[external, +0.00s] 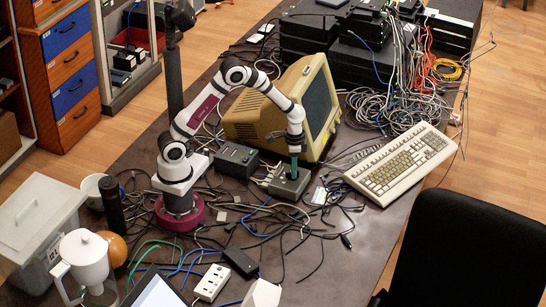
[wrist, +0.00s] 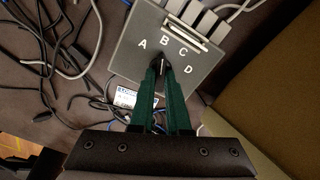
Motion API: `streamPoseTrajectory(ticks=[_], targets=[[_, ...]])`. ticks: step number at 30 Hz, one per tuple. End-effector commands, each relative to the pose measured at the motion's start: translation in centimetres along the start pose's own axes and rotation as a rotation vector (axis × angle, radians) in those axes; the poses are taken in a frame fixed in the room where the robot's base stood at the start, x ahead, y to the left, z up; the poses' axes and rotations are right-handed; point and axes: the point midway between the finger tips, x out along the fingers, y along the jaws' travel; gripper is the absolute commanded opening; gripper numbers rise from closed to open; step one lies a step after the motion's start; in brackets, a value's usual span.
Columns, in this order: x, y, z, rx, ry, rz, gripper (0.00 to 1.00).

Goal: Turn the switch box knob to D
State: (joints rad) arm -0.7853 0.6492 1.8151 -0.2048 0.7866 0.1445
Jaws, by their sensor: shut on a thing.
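The switch box (external: 287,188) is a small grey box on the dark table, in front of the beige monitor. In the wrist view the switch box (wrist: 128,58) shows white letters A, B, C and D in an arc around its dark knob (wrist: 163,64). A short pale mark on the knob points up, roughly between B and C; its exact setting is hard to tell. My gripper (wrist: 162,72) points down with its green fingers shut on the knob, which they partly hide. In the external view my gripper (external: 294,166) stands over the box top.
A beige monitor (external: 262,115) stands close behind the box, and a dark box (external: 236,160) sits to its left. A keyboard (external: 402,163) lies to the right. Loose cables (external: 285,225) spread over the table around the box, and plugs sit along its edge (wrist: 202,20).

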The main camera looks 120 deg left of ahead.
Motion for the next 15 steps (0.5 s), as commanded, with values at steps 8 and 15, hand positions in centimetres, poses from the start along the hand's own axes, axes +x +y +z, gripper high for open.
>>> streamPoseTrajectory(ticks=[8,15], targets=[[0.0,0.03,0.13,0.261,-0.003,0.0,0.0],[0.0,0.07,0.16,0.488,-0.004,0.001,0.0]])
